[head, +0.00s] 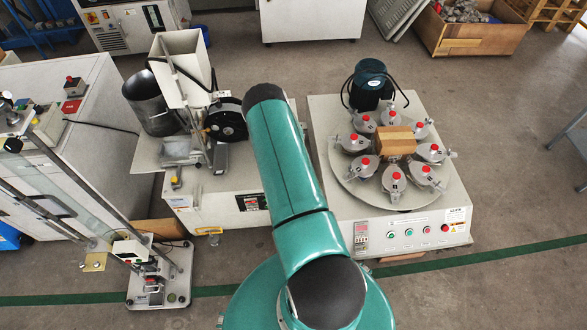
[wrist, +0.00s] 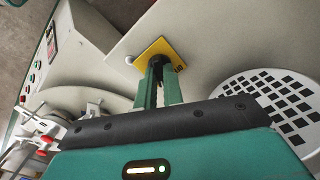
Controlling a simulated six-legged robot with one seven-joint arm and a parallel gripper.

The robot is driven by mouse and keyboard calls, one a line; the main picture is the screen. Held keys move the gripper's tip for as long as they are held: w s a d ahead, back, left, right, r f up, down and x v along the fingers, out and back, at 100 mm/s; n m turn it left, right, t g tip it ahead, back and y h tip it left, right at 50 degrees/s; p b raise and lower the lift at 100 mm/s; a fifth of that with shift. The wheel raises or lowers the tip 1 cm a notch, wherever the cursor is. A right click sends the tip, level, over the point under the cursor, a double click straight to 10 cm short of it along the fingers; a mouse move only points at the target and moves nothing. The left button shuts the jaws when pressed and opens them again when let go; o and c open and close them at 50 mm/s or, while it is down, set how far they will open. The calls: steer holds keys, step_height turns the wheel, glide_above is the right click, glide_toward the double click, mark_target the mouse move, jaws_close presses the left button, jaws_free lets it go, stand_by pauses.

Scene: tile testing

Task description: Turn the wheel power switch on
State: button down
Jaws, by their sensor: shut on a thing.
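A square yellow plate (wrist: 172,49) is fixed to a cream-coloured panel in the upper middle of the wrist view. I take it to be the wheel power switch. A dark knob sits at its lower middle, largely hidden by my fingers. My gripper (wrist: 158,72), with its green fingers, reaches up to the plate. Its dark fingertips are shut on the knob. The knob's exact angle and any on/off marking cannot be made out. In the head view my green arm covers this area, and neither the gripper nor the switch shows there.
A round turntable (head: 350,185) with several red-knobbed clamps stands on the right machine, its push buttons in front. A machine with a dark wheel (head: 226,124) and white hopper (head: 180,62) stands left of my arm. A white disc with black squares (wrist: 278,100) lies right of my gripper.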

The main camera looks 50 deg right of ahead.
steer(key=shift+m, duration=1.6)
steer(key=c, duration=1.5)
jaws_free()
steer(key=shift+r, duration=0.15)
step_height(320, 180, up, 14)
steer(key=shift+f, duration=0.2)
